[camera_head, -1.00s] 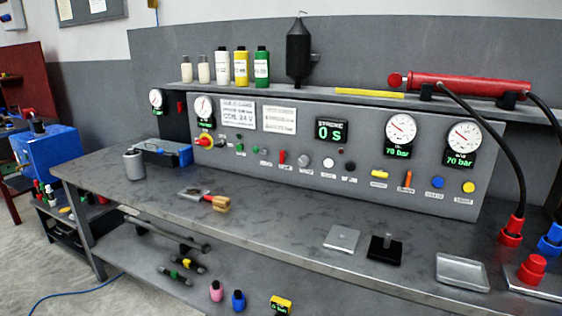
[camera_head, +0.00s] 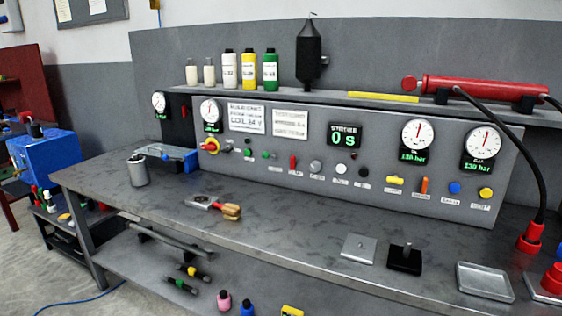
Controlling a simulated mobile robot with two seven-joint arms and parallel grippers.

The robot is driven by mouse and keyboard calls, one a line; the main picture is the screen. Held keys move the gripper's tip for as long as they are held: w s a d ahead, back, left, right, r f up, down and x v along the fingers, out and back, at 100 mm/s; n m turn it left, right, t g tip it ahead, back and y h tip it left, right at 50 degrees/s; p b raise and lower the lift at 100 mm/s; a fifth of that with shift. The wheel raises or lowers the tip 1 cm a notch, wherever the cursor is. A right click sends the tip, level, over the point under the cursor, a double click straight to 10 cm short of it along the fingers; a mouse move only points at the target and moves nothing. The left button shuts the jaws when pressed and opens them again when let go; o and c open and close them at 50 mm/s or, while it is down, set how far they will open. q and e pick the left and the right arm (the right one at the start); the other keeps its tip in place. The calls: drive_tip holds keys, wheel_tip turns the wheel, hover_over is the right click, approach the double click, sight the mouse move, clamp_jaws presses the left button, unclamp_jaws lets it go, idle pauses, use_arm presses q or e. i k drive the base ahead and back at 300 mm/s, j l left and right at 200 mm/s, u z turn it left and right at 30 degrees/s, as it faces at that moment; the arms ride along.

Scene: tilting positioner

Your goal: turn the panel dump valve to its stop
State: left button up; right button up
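The grey control panel (camera_head: 350,165) stands behind the bench with a row of controls. These include a red-and-yellow rotary switch (camera_head: 212,145), a red lever (camera_head: 293,161), a yellow handle (camera_head: 395,180) lying level, an upright orange handle (camera_head: 424,186), a blue knob (camera_head: 454,188) and a yellow knob (camera_head: 486,193). Their labels are too small to read, so I cannot tell which one is the dump valve. Two right-hand gauges, the left one (camera_head: 418,134) and the right one (camera_head: 483,140), have green displays; the left reads about 130 bar. Neither gripper is in view.
The bench top (camera_head: 290,222) is mostly clear before the panel. A wooden-handled tool (camera_head: 230,211), a grey plate (camera_head: 359,248), a black block with a pin (camera_head: 405,258) and a shallow tray (camera_head: 485,281) lie on it. A black hose (camera_head: 538,165) hangs at right.

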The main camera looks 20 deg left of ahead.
sight(293, 160)
drive_tip(key=j, duration=0.45)
drive_tip(key=i+j+u, duration=0.1)
drive_tip(key=j, duration=0.4)
drive_tip(key=i+j, duration=0.1)
drive_tip(key=j, duration=0.35)
drive_tip(key=i+j+u, duration=0.15)
drive_tip(key=j, duration=0.3)
drive_tip(key=k, duration=0.05)
